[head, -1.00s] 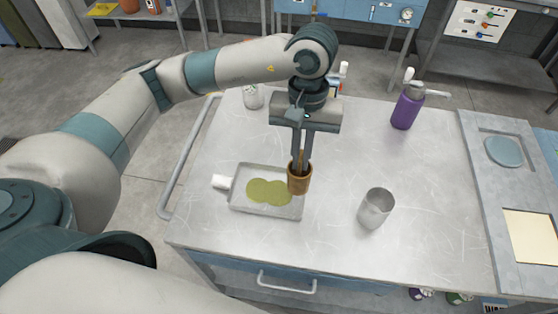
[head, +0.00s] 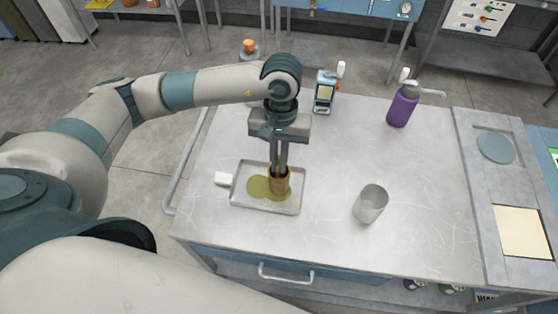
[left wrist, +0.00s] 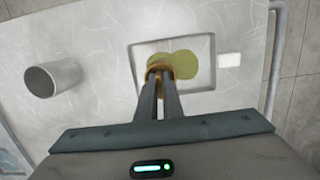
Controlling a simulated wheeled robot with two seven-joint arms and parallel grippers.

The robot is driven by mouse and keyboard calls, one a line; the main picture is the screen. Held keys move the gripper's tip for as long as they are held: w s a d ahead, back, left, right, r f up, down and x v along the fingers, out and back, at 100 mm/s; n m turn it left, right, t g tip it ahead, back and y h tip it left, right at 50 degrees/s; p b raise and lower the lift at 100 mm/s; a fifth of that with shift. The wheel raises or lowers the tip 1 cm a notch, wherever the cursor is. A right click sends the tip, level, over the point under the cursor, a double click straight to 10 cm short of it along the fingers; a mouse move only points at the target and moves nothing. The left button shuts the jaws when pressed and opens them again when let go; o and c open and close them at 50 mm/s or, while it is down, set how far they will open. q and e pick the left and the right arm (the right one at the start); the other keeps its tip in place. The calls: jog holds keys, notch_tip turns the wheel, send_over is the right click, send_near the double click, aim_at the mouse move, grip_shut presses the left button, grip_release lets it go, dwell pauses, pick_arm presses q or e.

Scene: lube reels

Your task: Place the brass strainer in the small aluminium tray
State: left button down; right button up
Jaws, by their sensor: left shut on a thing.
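The brass strainer (head: 280,182) is a small brown-gold cup, held upright over the right part of the small aluminium tray (head: 292,206). My left gripper (head: 281,168) points down and is shut on the strainer's rim. I cannot tell whether its base touches the tray floor. The tray is shallow and grey, with a greenish-yellow puddle (head: 258,187) in it. In the left wrist view the strainer (left wrist: 160,67) is mostly hidden behind the fingers (left wrist: 158,84), and the tray (left wrist: 136,60) lies beyond. My right gripper is not in view.
A steel cup (head: 370,204) stands right of the tray. A white block (head: 225,179) sits at the tray's left edge. The table's middle is clear.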

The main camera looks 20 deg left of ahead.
pick_arm(q)
jog(key=shift+f+p, duration=0.35)
jog(key=shift+f, duration=0.5)
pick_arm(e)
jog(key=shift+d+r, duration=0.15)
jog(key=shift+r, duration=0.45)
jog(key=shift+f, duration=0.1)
pick_arm(q)
jog(key=shift+f+b, duration=0.2)
jog(key=shift+b, duration=0.2)
jog(key=c, duration=2)
grip_release()
jog(key=shift+r, duration=0.1)
jog(key=shift+o, duration=0.4)
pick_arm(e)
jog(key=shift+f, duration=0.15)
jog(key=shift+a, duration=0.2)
